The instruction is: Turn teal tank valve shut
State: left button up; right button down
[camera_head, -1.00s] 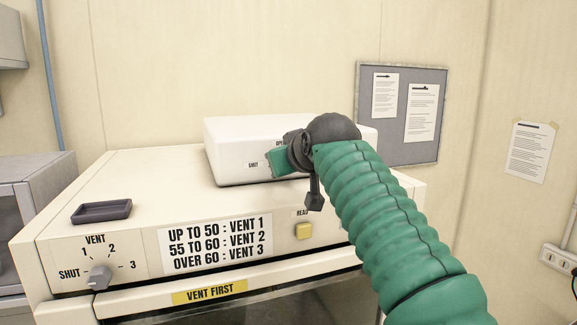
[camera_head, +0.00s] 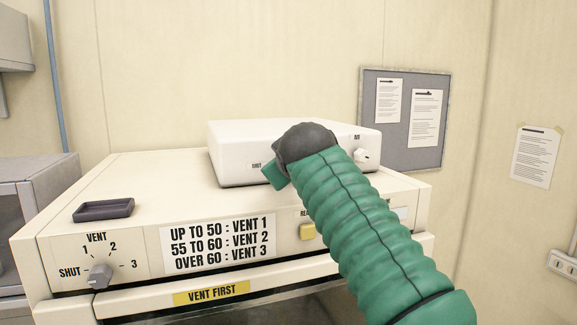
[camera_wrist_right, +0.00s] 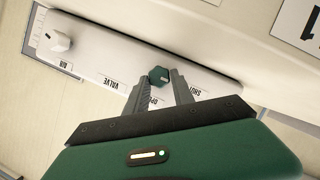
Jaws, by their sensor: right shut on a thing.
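The teal valve knob (camera_wrist_right: 159,75) is on the front of a white box (camera_head: 230,143) that stands on the cream cabinet. In the right wrist view, the knob lies between the fingertips of my right gripper (camera_wrist_right: 159,82), which is shut on it. VALVE, OPEN and SHUT labels show around it. In the head view my dark wrist and green arm (camera_head: 350,220) hide the knob and the gripper's fingers. A teal part (camera_head: 274,175) of my gripper shows beside the wrist. My left gripper is out of view.
A white knob marked AIR (camera_wrist_right: 58,41) is on the same box face. The cabinet (camera_head: 130,180) carries a VENT dial (camera_head: 99,275), a yellow button (camera_head: 307,231) and a small dark tray (camera_head: 103,210). A noticeboard (camera_head: 405,115) hangs behind.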

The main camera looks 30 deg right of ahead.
jog(key=shift+w+f, duration=0.1)
jog(key=shift+f, duration=0.3)
jog(key=c, duration=1.3)
grip_release()
jog(key=shift+o, duration=1)
jog(key=shift+w+d+r, duration=0.1)
jog(key=shift+w+d, duration=0.05)
jog(key=shift+w, duration=0.1)
jog(key=b+v, duration=0.3)
jog(key=v, duration=0.5)
jog(key=b+v, duration=0.1)
jog(key=v, duration=0.8)
jog(key=shift+w, duration=0.1)
jog(key=shift+w+d, duration=0.1)
jog(key=shift+d, duration=0.05)
